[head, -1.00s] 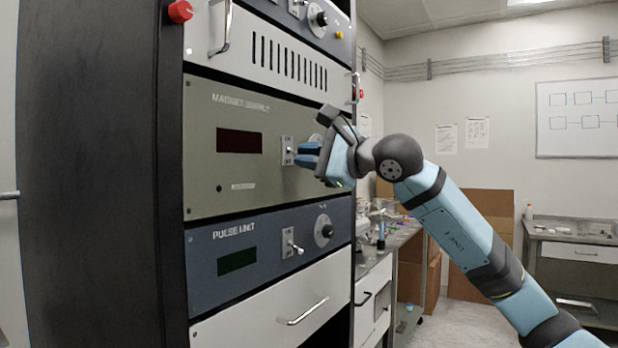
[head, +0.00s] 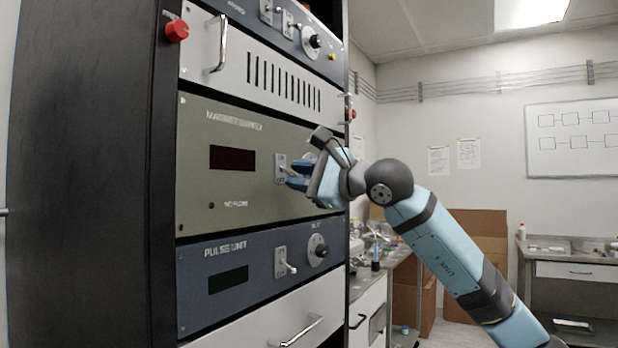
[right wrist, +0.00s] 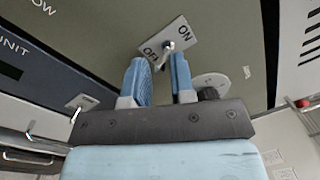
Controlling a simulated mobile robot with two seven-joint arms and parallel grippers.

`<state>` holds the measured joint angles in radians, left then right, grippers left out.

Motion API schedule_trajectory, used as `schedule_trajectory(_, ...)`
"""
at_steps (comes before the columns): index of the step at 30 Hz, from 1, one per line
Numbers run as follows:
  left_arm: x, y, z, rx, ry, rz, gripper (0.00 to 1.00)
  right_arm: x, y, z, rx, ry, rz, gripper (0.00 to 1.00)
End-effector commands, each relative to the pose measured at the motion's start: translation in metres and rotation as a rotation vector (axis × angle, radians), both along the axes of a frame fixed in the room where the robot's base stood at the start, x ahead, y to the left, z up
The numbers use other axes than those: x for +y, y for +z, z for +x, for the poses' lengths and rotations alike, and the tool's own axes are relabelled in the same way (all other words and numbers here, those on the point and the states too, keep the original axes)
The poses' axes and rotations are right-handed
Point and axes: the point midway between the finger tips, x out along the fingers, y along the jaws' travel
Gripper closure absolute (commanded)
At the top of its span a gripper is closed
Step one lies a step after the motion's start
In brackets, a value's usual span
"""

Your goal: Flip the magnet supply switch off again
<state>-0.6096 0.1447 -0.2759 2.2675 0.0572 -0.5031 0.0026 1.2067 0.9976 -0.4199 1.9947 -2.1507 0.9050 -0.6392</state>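The grey-green magnet supply panel (head: 240,135) is in the middle of the rack in the head view. Its toggle switch plate (head: 280,168) is at the panel's right part, partly behind my fingers. In the right wrist view the plate (right wrist: 181,33) reads ON and OFF, and the metal lever (right wrist: 168,46) shows between the fingertips. I cannot tell which way it is thrown. My right gripper (head: 294,175) is at the switch; in the right wrist view its blue fingers (right wrist: 160,66) are apart, with no visible grip on the lever. My left gripper is out of view.
A dial (right wrist: 210,84) sits beside the switch, close to my right finger. Below is the blue pulse unit (head: 225,265) with its own toggle (head: 286,264) and dial (head: 317,246). A red knob (head: 177,31) is at upper left. Cardboard boxes (head: 480,245) stand behind my arm.

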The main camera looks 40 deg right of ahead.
Motion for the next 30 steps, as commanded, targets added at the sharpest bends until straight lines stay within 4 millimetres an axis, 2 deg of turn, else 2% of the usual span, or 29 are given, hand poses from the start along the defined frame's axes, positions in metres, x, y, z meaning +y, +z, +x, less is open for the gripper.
schedule_trajectory(5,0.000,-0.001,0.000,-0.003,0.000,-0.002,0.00,-0.008,-0.002,-0.016,0.000,-0.003,-0.002,0.77)
schedule_trajectory(12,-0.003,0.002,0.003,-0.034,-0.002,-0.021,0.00,-0.029,-0.009,-0.066,0.002,-0.007,-0.004,0.77)
schedule_trajectory(18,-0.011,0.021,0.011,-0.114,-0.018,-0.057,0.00,-0.042,-0.013,-0.102,0.003,-0.004,-0.004,0.77)
schedule_trajectory(24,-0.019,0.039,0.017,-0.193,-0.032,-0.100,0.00,-0.049,-0.014,-0.121,0.002,-0.001,-0.002,0.77)
schedule_trajectory(30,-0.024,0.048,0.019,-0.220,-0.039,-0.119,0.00,-0.051,-0.012,-0.126,0.002,0.001,-0.001,0.77)
